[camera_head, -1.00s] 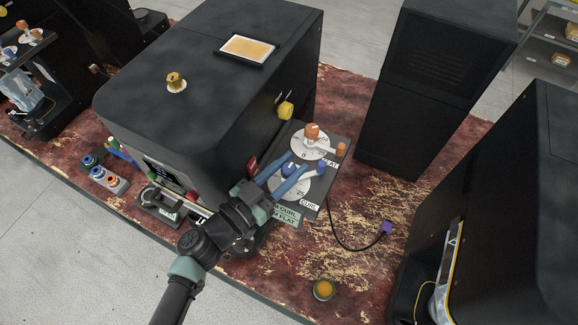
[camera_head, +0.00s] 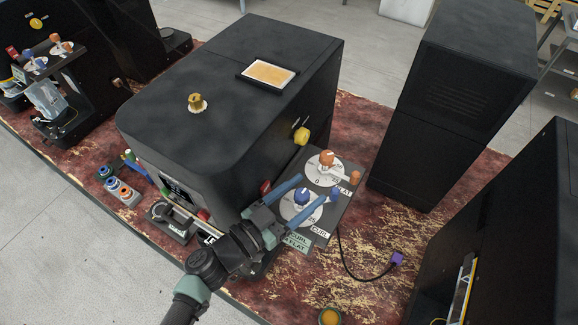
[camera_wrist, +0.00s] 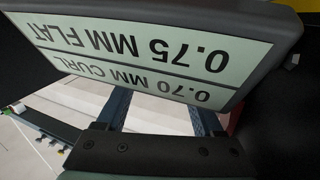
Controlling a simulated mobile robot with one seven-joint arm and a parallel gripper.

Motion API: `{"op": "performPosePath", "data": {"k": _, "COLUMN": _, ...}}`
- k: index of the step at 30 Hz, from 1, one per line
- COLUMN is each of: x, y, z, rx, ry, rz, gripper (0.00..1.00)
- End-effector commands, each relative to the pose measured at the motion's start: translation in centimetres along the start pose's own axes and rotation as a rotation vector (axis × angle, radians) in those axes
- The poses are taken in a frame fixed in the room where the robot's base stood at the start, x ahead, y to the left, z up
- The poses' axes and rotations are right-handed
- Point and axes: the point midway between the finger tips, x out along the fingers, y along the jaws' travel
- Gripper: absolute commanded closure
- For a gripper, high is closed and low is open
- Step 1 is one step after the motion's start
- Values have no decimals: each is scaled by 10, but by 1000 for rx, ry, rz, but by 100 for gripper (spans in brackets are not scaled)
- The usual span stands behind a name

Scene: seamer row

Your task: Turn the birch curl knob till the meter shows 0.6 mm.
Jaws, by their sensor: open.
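The blue curl knob (camera_head: 302,197) stands on a white dial on the sloped panel beside the black machine, with a CURL label by it. My gripper (camera_head: 316,186) is open, its two blue fingers on either side of this knob. I cannot tell whether they touch it. In the wrist view a pale green readout plate (camera_wrist: 165,62), upside down, reads 0.75 MM FLAT and 0.70 MM CURL. It hides the fingertips; the finger bases (camera_wrist: 160,118) show apart below it. The word birch is not legible anywhere.
An orange knob (camera_head: 326,159) on the flat dial stands just behind the blue one. A yellow knob (camera_head: 301,135) sticks out of the machine's side. A purple-ended cable (camera_head: 397,258) lies on the red mottled bench. Tall black cabinets stand to the right.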

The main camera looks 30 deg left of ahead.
Motion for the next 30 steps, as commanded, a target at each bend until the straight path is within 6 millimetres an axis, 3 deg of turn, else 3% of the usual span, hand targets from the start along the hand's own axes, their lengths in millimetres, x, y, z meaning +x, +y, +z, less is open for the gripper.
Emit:
{"op": "performPosePath", "data": {"k": 8, "x": -16, "y": -2, "z": 2, "rx": 4, "ry": -1, "rz": -2, "gripper": 31}}
{"op": "performPosePath", "data": {"k": 21, "x": -105, "y": 0, "z": 5, "rx": 1, "ry": -3, "rz": -2, "gripper": 31}}
{"op": "performPosePath", "data": {"k": 30, "x": -129, "y": 0, "z": 1, "rx": -1, "ry": -1, "rz": 1, "gripper": 31}}
